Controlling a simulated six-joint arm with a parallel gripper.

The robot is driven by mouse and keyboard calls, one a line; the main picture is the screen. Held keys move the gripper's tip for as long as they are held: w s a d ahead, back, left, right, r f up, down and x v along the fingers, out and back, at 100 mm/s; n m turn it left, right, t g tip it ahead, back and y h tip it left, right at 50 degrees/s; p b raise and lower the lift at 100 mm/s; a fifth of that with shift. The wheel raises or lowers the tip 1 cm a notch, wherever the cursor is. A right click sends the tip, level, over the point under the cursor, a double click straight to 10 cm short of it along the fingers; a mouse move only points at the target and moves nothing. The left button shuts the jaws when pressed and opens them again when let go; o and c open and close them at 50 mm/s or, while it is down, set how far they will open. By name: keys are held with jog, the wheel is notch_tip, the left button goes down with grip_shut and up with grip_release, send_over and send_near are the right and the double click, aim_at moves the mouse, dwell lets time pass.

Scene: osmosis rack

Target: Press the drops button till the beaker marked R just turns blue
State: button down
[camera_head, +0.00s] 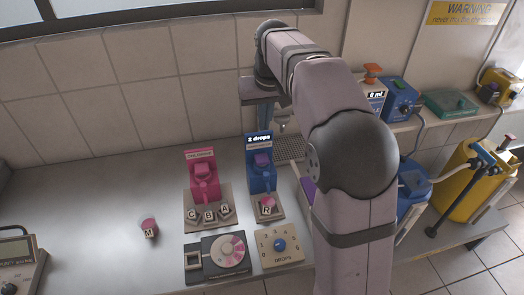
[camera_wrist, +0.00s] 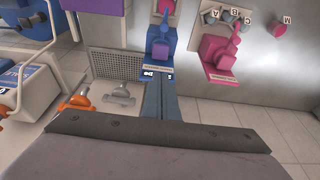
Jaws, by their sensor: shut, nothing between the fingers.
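The blue drops dispenser (camera_head: 262,182) stands on the bench with a purple button (camera_head: 263,160) on top. Its display (camera_head: 260,138) reads "2 drops". The beaker marked R (camera_head: 268,204) stands on its base and its contents look pink, not blue. My gripper (camera_wrist: 158,83) is shut and empty, its fingers pointing toward the dispenser in the wrist view, near the display. I see no contact with the purple button, which also shows in the wrist view (camera_wrist: 160,49).
A pink chlorine dispenser (camera_head: 204,178) stands to the left, with beakers C, B and A (camera_head: 208,214) before it. Beaker M (camera_head: 149,228) stands alone. A colour dial (camera_head: 232,250) and a drops dial (camera_head: 280,245) lie in front.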

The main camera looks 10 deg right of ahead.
jog(key=p, duration=0.4)
send_over(261, 157)
jog(key=s, duration=0.1)
notch_tip(261, 157, down, 12)
jog(key=shift+s+r, duration=0.1)
jog(key=shift+s, duration=0.05)
jog(key=shift+f, duration=0.9)
